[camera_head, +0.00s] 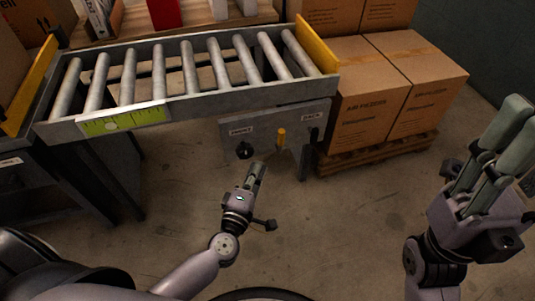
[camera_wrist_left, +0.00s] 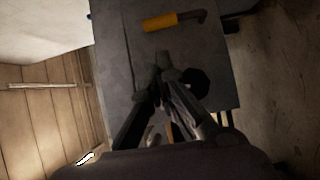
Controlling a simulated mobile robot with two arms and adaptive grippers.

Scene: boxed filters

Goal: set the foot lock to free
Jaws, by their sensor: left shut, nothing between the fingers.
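A grey panel (camera_head: 262,138) hangs under the roller conveyor. It carries a dark round knob (camera_head: 244,150) at its lower left and an upright yellow-handled lever (camera_head: 281,138) to the right of it. Which one is the foot lock I cannot tell; the small white labels are too blurred to read surely. My left gripper (camera_head: 259,167) is shut and empty, just in front of the panel. In the left wrist view its fingertips (camera_wrist_left: 162,78) come together beside the knob (camera_wrist_left: 196,80), with the yellow lever (camera_wrist_left: 173,21) above; contact is unclear. My right gripper (camera_head: 513,120) looks open and empty at the right.
The conveyor (camera_head: 150,112) has yellow end stops and a green scale strip. Cardboard boxes (camera_head: 369,105) stand on a wooden pallet (camera_head: 372,150) at the right. A conveyor leg (camera_head: 304,160) stands right of the panel. Floor before the panel is clear.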

